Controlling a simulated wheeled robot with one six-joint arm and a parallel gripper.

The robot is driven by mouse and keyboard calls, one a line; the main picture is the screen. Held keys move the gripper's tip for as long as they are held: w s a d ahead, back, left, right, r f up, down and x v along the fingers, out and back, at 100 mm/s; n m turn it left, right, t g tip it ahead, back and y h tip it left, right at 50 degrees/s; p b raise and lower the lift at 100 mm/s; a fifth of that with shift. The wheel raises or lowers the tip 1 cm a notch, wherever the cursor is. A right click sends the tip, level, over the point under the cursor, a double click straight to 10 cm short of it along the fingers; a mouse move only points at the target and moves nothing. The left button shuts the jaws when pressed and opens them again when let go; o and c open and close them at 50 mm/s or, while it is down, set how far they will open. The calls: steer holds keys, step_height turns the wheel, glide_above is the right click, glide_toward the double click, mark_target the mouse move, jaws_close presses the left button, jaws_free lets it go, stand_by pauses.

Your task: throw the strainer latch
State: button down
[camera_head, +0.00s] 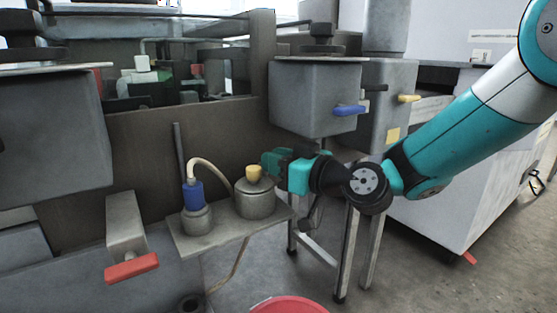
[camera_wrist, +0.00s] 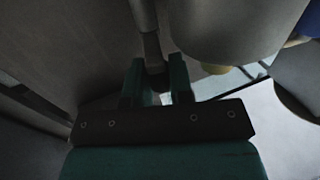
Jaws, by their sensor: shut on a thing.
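My gripper (camera_head: 268,162) is at the grey pot (camera_head: 255,201) with a yellow knob (camera_head: 253,173) on the small shelf. In the head view its fingertips are close beside and behind the knob, and I cannot tell whether they touch it. In the wrist view the two green fingers of my gripper (camera_wrist: 156,82) close around the end of a dark grey bar (camera_wrist: 152,48). The bar runs up to a paler rod. I cannot tell for sure from these views whether this bar is the strainer latch. The gripped end is partly hidden by the fingers.
A blue-capped bottle (camera_head: 194,197) with a pale hose stands left of the pot. A blue lever (camera_head: 349,110) and a yellow lever (camera_head: 408,98) stick out from grey tanks behind. A red handle (camera_head: 131,267) is at lower left. A red bucket (camera_head: 288,305) is on the floor.

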steer(key=shift+s+a, duration=0.25)
steer(key=shift+a, duration=0.05)
steer(key=shift+s+a+r+m+t+h+p, duration=0.15)
steer(key=shift+a+r+m+t+h+p, duration=0.25)
steer(key=shift+p, duration=0.75)
steer(key=shift+d+f+m+t+h+p, duration=0.1)
steer(key=shift+f+m+t+h+p, duration=0.35)
steer(key=shift+t+h+p, duration=0.35)
steer(key=c, duration=1)
jaws_free()
steer(key=shift+s, duration=0.1)
steer(key=shift+d, duration=0.1)
